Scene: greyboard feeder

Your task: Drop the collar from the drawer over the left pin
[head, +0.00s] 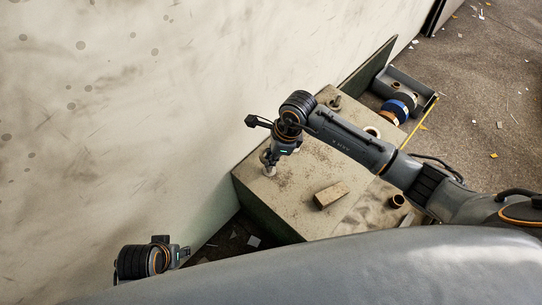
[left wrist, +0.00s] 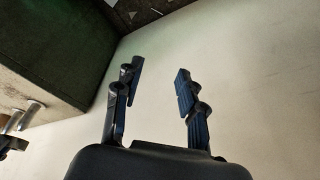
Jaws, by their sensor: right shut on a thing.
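My right gripper (head: 267,161) is shut at the left part of the bench top, pointing down. A small pale grey round piece (head: 269,171), apparently the collar, shows at its fingertips, low over the bench. The left pin cannot be made out there; the gripper and piece cover that spot. A grey upright pin-like part (head: 335,103) stands near the bench's back edge.
A tan block (head: 331,195), a pale ring (head: 372,131) and a brown ring (head: 397,201) lie on the bench (head: 290,205). Blue and dark rolls (head: 397,109) lie by the drawer. A pale wall (head: 130,110) rises close on the left. Scraps litter the floor.

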